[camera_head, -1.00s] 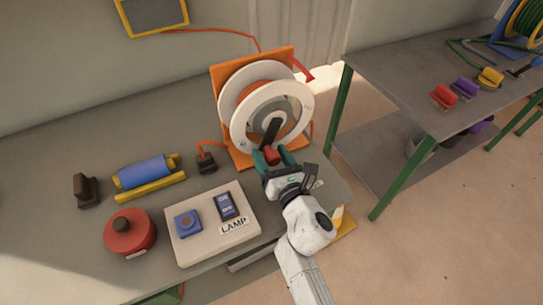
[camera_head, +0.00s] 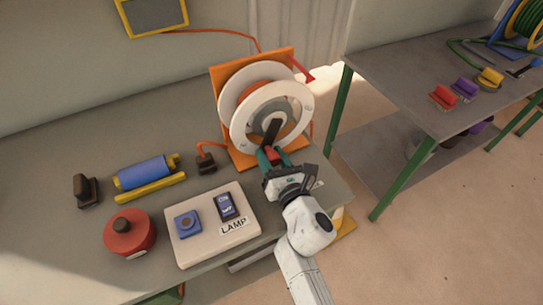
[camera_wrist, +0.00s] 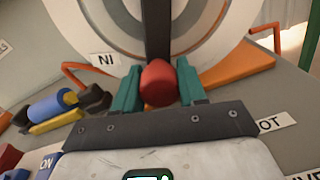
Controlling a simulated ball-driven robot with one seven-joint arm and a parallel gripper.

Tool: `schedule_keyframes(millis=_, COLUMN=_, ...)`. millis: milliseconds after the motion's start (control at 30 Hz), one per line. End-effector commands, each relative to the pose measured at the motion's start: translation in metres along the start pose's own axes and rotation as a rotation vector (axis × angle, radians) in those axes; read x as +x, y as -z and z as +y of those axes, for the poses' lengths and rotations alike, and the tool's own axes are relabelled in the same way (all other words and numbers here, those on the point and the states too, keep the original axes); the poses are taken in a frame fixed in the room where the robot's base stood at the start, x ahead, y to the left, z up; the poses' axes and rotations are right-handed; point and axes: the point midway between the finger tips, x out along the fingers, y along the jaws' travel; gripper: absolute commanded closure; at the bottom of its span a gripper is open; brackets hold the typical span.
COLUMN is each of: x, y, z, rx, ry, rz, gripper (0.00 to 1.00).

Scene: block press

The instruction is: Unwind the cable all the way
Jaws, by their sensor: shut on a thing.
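The cable reel is a white drum (camera_head: 240,117) with orange cable (camera_head: 252,92) wound on it, held in an orange frame (camera_head: 240,157) at the back right of the bench. A black crank arm (camera_head: 270,131) hangs down from its grey hub, with a red knob (camera_head: 272,154) at its lower end. The knob also shows in the wrist view (camera_wrist: 158,83). My gripper (camera_head: 273,157) is shut on the red knob, with teal fingers at its left and right sides. An orange lead runs left from the reel to a dark plug (camera_head: 206,163) on the bench.
A LAMP switch box (camera_head: 212,227), a red round canister (camera_head: 130,233), a blue roller (camera_head: 145,172) and a dark-handled block (camera_head: 85,190) lie left of my arm. A second bench (camera_head: 430,85) stands at right beyond a floor gap. A yellow-framed screen (camera_head: 153,12) is behind.

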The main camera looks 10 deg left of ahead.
Motion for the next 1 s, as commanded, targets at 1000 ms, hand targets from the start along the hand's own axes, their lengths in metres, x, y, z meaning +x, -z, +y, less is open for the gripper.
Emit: schedule_keyframes(millis=1000, x=0.001, y=-0.003, z=-0.045, rx=-0.537, ry=0.002, rz=-0.021, gripper=1.00)
